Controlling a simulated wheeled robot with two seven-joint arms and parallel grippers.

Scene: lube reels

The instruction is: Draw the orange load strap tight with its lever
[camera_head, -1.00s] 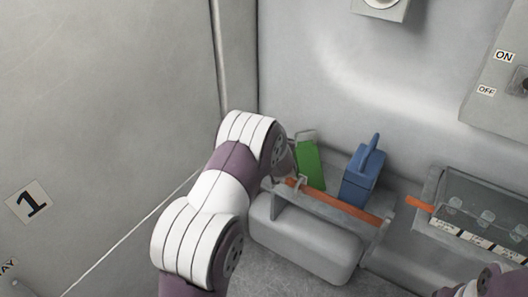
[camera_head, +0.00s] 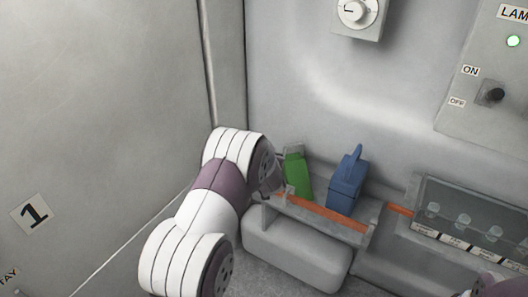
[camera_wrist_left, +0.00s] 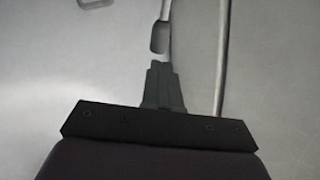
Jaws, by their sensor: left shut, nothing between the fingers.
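The orange strap (camera_head: 328,215) runs along the front of a grey shelf in the head view. A second short orange piece (camera_head: 400,210) shows further right, at the clear-fronted box. My left arm reaches down to the strap's left end and covers part of it. There the hand is mostly hidden, and I cannot pick out the lever for sure. In the left wrist view my left gripper (camera_wrist_left: 160,80) is shut and empty. A thin grey bar with a rounded end (camera_wrist_left: 161,38) lies just beyond the fingertips; I cannot tell whether it is the lever. My right gripper is not in view.
A green container (camera_head: 297,175) and a blue can (camera_head: 347,182) stand on the shelf behind the strap. A grey rounded block (camera_head: 292,252) is below it. A clear-fronted box (camera_head: 470,212) is at right. A switch panel (camera_head: 485,100) is on the wall.

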